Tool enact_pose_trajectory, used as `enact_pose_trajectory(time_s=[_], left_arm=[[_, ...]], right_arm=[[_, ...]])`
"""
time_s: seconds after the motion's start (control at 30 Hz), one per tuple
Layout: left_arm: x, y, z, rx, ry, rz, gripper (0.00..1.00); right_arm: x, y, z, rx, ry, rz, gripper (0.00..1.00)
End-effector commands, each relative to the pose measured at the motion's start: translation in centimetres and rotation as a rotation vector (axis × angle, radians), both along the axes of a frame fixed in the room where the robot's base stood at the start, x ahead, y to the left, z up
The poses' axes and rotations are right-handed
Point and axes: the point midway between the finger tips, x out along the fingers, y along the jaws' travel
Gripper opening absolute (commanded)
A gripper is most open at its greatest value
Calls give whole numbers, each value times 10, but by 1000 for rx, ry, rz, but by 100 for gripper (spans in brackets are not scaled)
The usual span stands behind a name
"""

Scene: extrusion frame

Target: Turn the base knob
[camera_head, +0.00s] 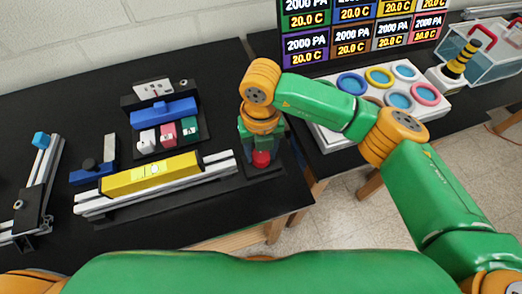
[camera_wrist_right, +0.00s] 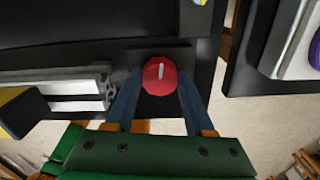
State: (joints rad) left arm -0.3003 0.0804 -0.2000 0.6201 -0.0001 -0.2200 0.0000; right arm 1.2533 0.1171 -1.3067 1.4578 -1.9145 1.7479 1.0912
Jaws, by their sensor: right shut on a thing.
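The base knob (camera_wrist_right: 160,76) is round and red with a white line on its top, standing on a dark block. In the head view the red knob (camera_head: 261,159) sits at the right end of the long rail. My right gripper (camera_wrist_right: 158,84) is above it, with one dark blue finger on each side, shut on the knob. The right gripper (camera_head: 262,152) points down over the knob in the head view and hides part of it. The white line on the knob runs roughly up and down in the wrist view. My left gripper is not in view.
A yellow block (camera_head: 150,175) lies on the aluminium rail (camera_head: 215,166) left of the knob. A holder with a blue block (camera_head: 163,112) and small coloured pieces stands behind. A tray with coloured rings (camera_head: 425,94) is on the right table. A gap separates the tables.

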Motion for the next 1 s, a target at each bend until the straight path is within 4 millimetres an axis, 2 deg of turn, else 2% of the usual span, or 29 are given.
enact_pose_trajectory(time_s=[0.27, 0.6, 1.0], left_arm=[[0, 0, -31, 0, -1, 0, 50], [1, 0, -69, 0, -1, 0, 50], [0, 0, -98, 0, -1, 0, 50]], right_arm=[[1, 0, -6, 0, -4, 175, 0], [1, 0, -5, -1, -5, 497, 0], [1, 0, -2, 1, -5, 876, 0]])
